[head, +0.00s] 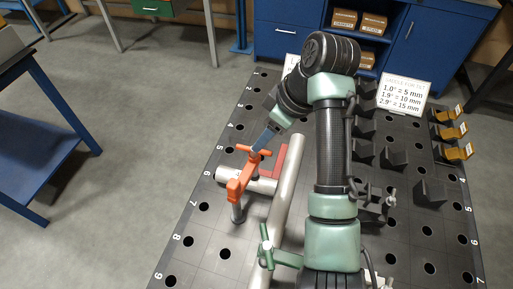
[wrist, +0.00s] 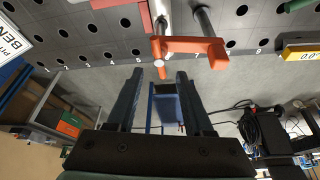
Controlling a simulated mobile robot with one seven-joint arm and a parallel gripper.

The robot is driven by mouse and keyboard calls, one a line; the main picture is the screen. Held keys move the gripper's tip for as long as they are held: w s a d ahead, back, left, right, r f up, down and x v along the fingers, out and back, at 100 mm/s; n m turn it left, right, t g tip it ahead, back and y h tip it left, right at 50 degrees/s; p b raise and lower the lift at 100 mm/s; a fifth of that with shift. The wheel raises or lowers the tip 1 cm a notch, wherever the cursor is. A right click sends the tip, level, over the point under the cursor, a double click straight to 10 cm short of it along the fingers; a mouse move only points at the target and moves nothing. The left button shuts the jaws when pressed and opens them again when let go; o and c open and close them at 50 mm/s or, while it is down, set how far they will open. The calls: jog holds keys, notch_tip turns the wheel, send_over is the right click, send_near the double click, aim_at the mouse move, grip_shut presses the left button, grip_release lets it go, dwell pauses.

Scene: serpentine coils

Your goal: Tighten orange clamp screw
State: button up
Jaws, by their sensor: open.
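The orange clamp (head: 236,188) stands on a post in the perforated table, over a pale tube, left of my arm in the head view. Its orange screw (head: 254,153) with a cross handle is at its upper end. My gripper (head: 262,143) is right at this screw end, pointing down to the left. In the wrist view, the clamp's orange bar (wrist: 195,46) lies ahead of my gripper (wrist: 160,75). The fingers are spread, and the screw's orange end (wrist: 161,71) shows between the fingertips. I cannot tell whether either finger touches it.
A long pale tube (head: 283,190) runs beside the clamp, with a red block (head: 280,160) near it. A green clamp (head: 267,247) stands nearer. Black blocks (head: 395,157) and yellow-topped pieces (head: 458,152) are at right. The table's left front has bare holes.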

jog(key=x, duration=0.6)
jog(key=shift+w+p, duration=0.1)
jog(key=shift+p, duration=0.25)
jog(key=shift+c, duration=0.2)
grip_shut()
